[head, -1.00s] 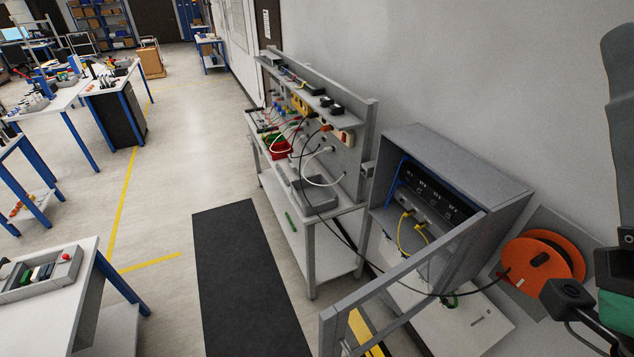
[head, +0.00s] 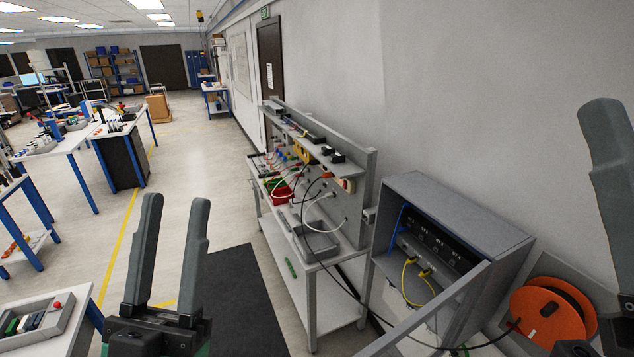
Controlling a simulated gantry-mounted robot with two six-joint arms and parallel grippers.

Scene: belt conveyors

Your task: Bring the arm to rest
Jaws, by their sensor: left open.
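My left gripper (head: 173,212) is in the lower left of the head view. Its two dark grey fingers point up and stand apart, with nothing between them. It is in front of the floor and the black mat. One dark grey finger of my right gripper (head: 611,160) shows at the right edge, in front of the wall. The rest of that gripper is cut off by the frame, so its opening cannot be judged.
A grey workbench (head: 325,283) with cables stands in the middle. Right of it are an open grey cabinet (head: 460,215) and an orange cable reel (head: 546,318). A black mat (head: 243,300) lies on the floor. A white table (head: 75,310) is at lower left. The aisle is clear.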

